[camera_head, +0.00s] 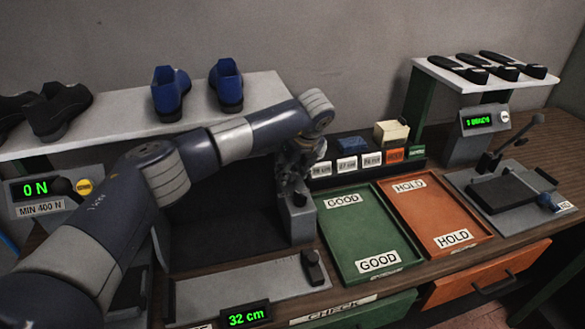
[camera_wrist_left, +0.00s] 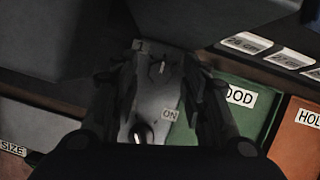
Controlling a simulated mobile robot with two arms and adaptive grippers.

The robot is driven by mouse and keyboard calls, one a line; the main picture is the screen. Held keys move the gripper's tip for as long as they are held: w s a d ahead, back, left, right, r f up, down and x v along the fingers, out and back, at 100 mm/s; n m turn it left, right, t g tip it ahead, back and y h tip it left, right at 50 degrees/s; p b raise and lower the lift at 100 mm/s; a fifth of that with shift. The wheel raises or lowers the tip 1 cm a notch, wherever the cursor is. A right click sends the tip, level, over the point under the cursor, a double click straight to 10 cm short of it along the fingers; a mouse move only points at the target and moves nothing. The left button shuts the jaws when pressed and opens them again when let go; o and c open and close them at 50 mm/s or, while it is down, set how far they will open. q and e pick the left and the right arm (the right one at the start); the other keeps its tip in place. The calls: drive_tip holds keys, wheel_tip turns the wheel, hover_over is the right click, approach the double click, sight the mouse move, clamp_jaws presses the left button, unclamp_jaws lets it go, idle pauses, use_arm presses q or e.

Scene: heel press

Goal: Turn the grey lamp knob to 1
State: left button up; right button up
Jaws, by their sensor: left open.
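The grey lamp box (camera_wrist_left: 150,105) shows in the left wrist view, with a small "1" label at its far end and an "ON" label nearer. The grey knob (camera_wrist_left: 160,72) is on its top, small and dark in the picture; its exact pointing is hard to tell. My left gripper (camera_wrist_left: 165,90) is open, its fingers on either side of the box top around the knob. Contact cannot be told. In the head view my left gripper (camera_head: 293,175) is just above the grey lamp box (camera_head: 300,226), pointing down. My right gripper is out of view.
A green GOOD tray (camera_head: 348,222) and an orange HOLD tray (camera_head: 420,205) lie to the right. A shelf (camera_head: 130,130) with shoes is behind my left arm. A size gauge (camera_head: 245,290) reading 32 cm lies in front. Label boxes (camera_head: 345,168) stand behind the trays.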

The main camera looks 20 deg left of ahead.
use_arm(q)
drive_tip(key=shift+c, duration=0.2)
drive_tip(key=c, duration=0.9)
clamp_jaws()
drive_tip(key=shift+w+d+f+n+g+b, duration=0.1)
drive_tip(key=shift+w+f+n+g+b, duration=0.15)
drive_tip(key=shift+n+b, duration=0.7)
drive_tip(key=n+g+b, duration=0.1)
drive_tip(key=n+b, duration=0.1)
drive_tip(key=b, duration=0.1)
drive_tip(key=shift+y, duration=0.3)
drive_tip(key=shift+d+r+n+g+b, duration=0.1)
drive_tip(key=shift+r+n+g+b, duration=0.15)
drive_tip(key=shift+n, duration=0.35)
drive_tip(key=shift+n+g+b, duration=0.1)
drive_tip(key=shift+n+b, duration=0.2)
drive_tip(key=shift+n, duration=0.25)
drive_tip(key=shift+w+n+g, duration=0.15)
drive_tip(key=shift+n+g, duration=0.25)
drive_tip(key=shift+n, duration=0.5)
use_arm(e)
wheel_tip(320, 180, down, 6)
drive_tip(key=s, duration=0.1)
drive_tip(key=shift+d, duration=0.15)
use_arm(q)
drive_tip(key=shift+r+n, duration=0.1)
drive_tip(key=shift+n, duration=0.5)
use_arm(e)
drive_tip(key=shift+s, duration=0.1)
